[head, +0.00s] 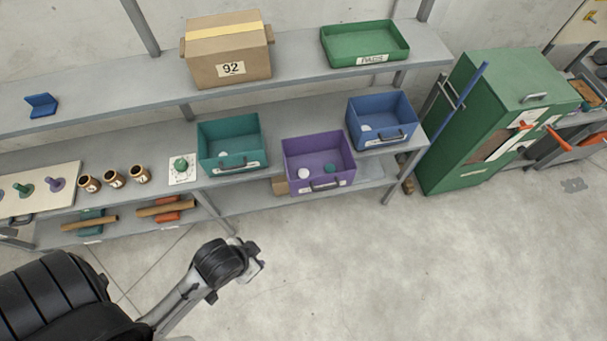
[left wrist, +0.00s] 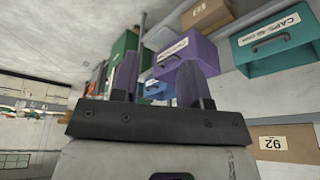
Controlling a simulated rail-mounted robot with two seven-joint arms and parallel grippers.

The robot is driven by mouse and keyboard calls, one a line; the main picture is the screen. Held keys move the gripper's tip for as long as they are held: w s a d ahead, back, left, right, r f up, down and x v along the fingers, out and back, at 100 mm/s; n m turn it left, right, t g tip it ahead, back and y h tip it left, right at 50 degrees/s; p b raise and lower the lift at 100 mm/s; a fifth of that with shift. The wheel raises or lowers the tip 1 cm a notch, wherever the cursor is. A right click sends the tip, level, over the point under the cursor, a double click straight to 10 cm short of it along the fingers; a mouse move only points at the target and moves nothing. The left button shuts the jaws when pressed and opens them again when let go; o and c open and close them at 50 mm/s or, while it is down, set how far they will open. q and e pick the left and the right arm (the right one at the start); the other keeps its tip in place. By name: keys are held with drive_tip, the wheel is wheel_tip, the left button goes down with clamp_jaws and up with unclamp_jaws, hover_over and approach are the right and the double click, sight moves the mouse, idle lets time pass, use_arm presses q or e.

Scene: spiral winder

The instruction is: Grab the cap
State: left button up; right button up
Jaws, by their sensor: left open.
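Small round pieces that may be caps lie in the bins in the head view. The purple bin (head: 320,145) holds a white one (head: 303,174) and a teal one (head: 329,168). The teal bin (head: 228,130) and the blue bin (head: 381,105) each show a small white piece. A green knob-like piece (head: 181,164) sits on a white card left of the teal bin. I cannot tell which is the cap. My left gripper (head: 254,262) is in front of and below the shelf, apart from the bins. Its fingers (left wrist: 157,66) are spread and empty in the left wrist view.
A cardboard box (head: 228,55) marked 92 and a green tray (head: 365,46) stand on the upper shelf. Several brown jars (head: 113,178) stand left of the bins. A green cabinet (head: 500,105) stands at the right. The floor in front is clear.

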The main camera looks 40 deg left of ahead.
use_arm(q)
drive_tip(key=shift+o, duration=0.2)
drive_tip(key=o, duration=0.5)
